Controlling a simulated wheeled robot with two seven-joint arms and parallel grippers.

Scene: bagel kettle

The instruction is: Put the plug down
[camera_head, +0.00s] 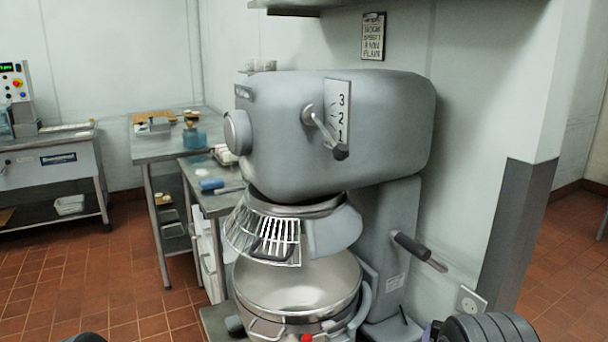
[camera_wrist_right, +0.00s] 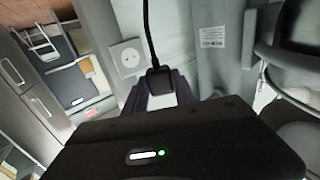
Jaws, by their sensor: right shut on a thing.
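The black plug (camera_wrist_right: 160,82) shows in the right wrist view with its black cable (camera_wrist_right: 147,30) running up from it. My right gripper (camera_wrist_right: 162,98) is shut on the plug, its purple-grey fingers on either side. The plug's front end is hidden. In the head view my right arm comes in at the bottom right, and only a bit of the gripper (camera_head: 429,333) shows at the lower edge. The white wall socket (camera_head: 470,301) is just above my right arm there. It also shows in the wrist view (camera_wrist_right: 127,58), apart from the plug. My left gripper is not in view.
A large grey mixer (camera_head: 340,125) with a metal bowl (camera_head: 298,285) and wire guard (camera_head: 262,235) stands in the middle, against the wall. A dark corner guard (camera_head: 515,235) is at the right. Metal tables (camera_head: 165,150) stand at the back left. The tiled floor at left is clear.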

